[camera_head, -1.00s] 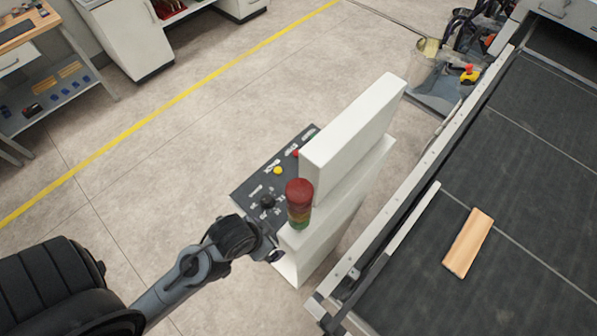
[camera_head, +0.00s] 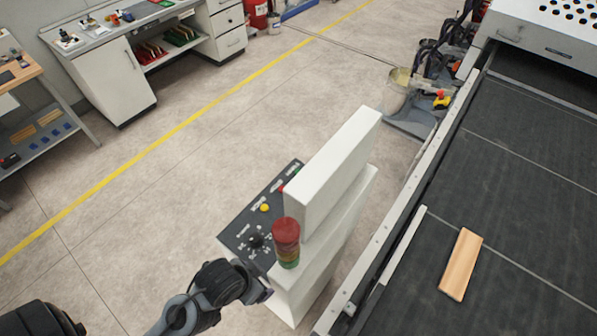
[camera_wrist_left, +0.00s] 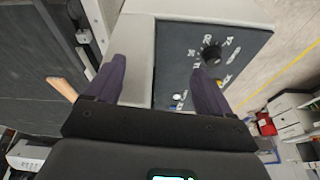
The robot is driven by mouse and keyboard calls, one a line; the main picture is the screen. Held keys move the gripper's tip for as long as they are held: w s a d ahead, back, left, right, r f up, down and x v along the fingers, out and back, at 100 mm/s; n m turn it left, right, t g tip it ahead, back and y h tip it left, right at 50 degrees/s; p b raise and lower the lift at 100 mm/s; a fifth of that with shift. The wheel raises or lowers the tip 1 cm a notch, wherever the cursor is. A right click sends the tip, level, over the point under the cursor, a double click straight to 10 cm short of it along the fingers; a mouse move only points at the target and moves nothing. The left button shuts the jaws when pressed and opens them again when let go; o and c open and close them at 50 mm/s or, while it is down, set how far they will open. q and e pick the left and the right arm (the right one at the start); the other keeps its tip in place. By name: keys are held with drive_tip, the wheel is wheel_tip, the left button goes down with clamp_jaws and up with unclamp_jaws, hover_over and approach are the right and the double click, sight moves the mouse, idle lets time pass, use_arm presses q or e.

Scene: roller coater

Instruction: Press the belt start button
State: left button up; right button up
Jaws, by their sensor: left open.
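The dark control panel (camera_head: 238,232) is on the side of a white cabinet (camera_head: 336,172). In the head view it carries a black rotary knob (camera_head: 255,240), a yellow button (camera_head: 265,208) and a red button (camera_head: 281,188). The panel's far end is partly hidden by the cabinet. The labels are too small to tell which is the belt start button. My left gripper (camera_head: 264,288) is at the panel's near end. In the left wrist view my left gripper (camera_wrist_left: 156,84) is open and empty, its fingers around the cabinet edge and panel (camera_wrist_left: 178,60). The knob (camera_wrist_left: 211,54) shows beside the right finger. My right gripper is out of view.
A red-topped signal light (camera_head: 286,232) stands on the cabinet beside the panel. To the right is a dark conveyor belt (camera_head: 520,190) with a wooden board (camera_head: 461,264) on it. Open floor (camera_head: 150,190) lies to the left, with benches beyond.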

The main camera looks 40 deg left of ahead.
use_arm(q)
drive_tip(key=shift+d, duration=0.15)
clamp_jaws()
idle(0.8)
idle(0.5)
